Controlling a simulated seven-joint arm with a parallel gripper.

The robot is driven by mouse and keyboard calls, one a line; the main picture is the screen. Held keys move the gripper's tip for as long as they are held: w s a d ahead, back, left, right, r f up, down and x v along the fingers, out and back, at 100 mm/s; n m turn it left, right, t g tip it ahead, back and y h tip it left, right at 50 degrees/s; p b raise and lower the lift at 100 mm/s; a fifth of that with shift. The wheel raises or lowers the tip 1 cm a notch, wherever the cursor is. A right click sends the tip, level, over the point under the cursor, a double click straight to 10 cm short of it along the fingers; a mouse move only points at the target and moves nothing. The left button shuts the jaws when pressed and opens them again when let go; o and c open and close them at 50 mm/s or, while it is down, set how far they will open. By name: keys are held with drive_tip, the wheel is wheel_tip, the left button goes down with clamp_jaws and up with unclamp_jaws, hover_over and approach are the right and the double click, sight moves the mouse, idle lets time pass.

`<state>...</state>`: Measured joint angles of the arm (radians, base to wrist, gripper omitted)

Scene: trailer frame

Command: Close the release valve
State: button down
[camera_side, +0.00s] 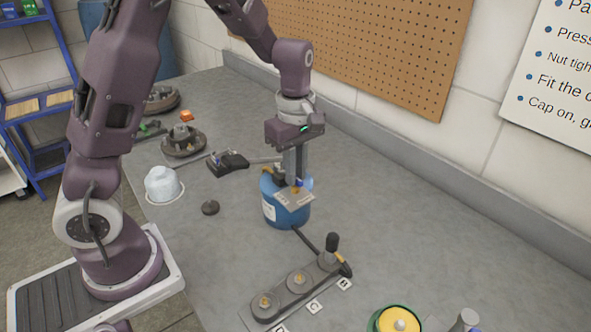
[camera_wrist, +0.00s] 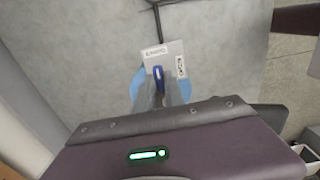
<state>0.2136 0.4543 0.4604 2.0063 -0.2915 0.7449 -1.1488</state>
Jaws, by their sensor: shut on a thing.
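The release valve, a small blue lever (camera_wrist: 158,73), shows at my fingertips in the wrist view. It is only a small blue bit in the side view (camera_side: 300,183). It sits on top of a blue canister (camera_side: 285,214), beside a pale plate with printed labels (camera_wrist: 177,50); the label words are too blurred to read. My gripper (camera_side: 294,181) points straight down over the canister, with its fingers shut on the blue lever. The fingers hide the lever's lower part and much of the canister's top.
A white cup-shaped thing (camera_side: 163,185), a black puck (camera_side: 210,207) and a black pedal-like unit (camera_side: 228,163) lie left.

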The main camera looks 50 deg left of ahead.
drive_tip(key=c, duration=1.4)
unclamp_jaws()
drive_tip(key=shift+c, duration=0.2)
wheel_tip(320, 180, up, 7)
drive_tip(key=shift+r, duration=0.1)
drive_tip(key=s+d+r+m+t, duration=0.2)
drive_tip(key=s+r+m, duration=0.1)
drive_tip(key=s+m, duration=0.6)
drive_tip(key=s+d+r+m+t, duration=0.2)
drive_tip(key=s+r+m+t, duration=0.1)
drive_tip(key=s+m, duration=0.6)
drive_tip(key=s+r, duration=0.1)
drive_tip(key=s, duration=0.2)
drive_tip(key=shift+d+r+t, duration=0.15)
drive_tip(key=shift+d+t, duration=0.15)
drive_tip(key=shift+d, duration=0.1)
